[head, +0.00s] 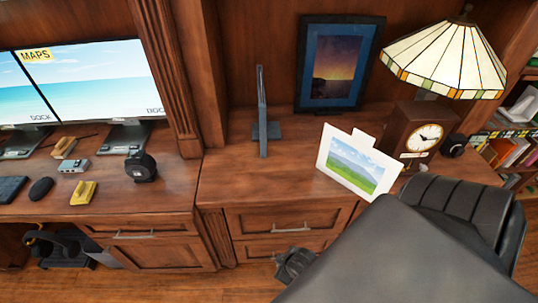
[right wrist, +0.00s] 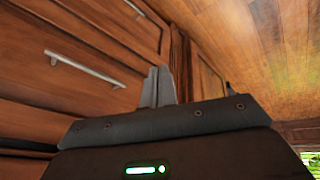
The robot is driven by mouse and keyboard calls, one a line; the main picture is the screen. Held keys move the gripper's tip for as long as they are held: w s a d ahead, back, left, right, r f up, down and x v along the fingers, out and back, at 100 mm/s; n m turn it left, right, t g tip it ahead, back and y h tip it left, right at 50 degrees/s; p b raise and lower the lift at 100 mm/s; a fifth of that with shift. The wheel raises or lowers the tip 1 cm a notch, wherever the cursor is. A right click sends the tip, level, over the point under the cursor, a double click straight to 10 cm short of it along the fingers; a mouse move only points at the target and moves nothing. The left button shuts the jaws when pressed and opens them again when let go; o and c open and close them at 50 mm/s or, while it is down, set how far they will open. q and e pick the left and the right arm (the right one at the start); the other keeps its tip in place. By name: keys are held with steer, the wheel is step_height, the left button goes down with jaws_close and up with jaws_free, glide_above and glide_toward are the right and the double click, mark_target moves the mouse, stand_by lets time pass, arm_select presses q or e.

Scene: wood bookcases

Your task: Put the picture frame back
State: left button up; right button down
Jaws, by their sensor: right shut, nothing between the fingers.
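A white picture frame (head: 352,165) with a green landscape leans upright near the front edge of the cabinet top, in front of the clock. A dark picture frame (head: 338,65) with a sunset picture stands against the back panel. A thin grey upright piece (head: 262,112) on a small foot stands left of it, seen edge-on; I cannot tell if it is also a frame. My right gripper (head: 293,265) is low in front of the drawers, below the cabinet top and apart from the frames. Its fingers (right wrist: 158,87) are shut and empty. My left gripper is not in view.
A brown clock (head: 418,132) and a stained-glass lamp (head: 445,58) stand at the right. Monitors (head: 85,80) and small items fill the left desk. Drawers with handles (right wrist: 85,68) are close to my right gripper. The cabinet top's front left is clear.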

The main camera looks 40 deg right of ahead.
steer(key=w+d+r+n+t, duration=0.1)
steer(key=w+d+r+t, duration=0.1)
steer(key=r, duration=0.3)
steer(key=w+d+r+n+t+h+b, duration=0.1)
steer(key=w+d+r+n+t, duration=0.1)
steer(key=w+r, duration=0.3)
steer(key=w+d+r+n+t, duration=0.2)
steer(key=w+d+r, duration=0.1)
steer(key=w+r, duration=0.1)
steer(key=shift+d+r+h, duration=0.15)
steer(key=shift+r+h, duration=0.15)
steer(key=shift+r, duration=0.1)
steer(key=n+t+h, duration=0.1)
steer(key=n+t, duration=0.6)
glide_toward(264, 132)
steer(key=s+a, duration=0.4)
steer(key=s, duration=0.2)
steer(key=w+d, duration=0.1)
steer(key=w, duration=0.3)
steer(key=w+d+p, duration=0.1)
steer(key=w, duration=0.2)
steer(key=w+d+p, duration=0.1)
steer(key=w+d, duration=0.1)
steer(key=w, duration=0.2)
steer(key=shift+w+r, duration=0.1)
steer(key=shift+w, duration=0.25)
steer(key=shift+w+d, duration=0.25)
steer(key=shift+d, duration=0.15)
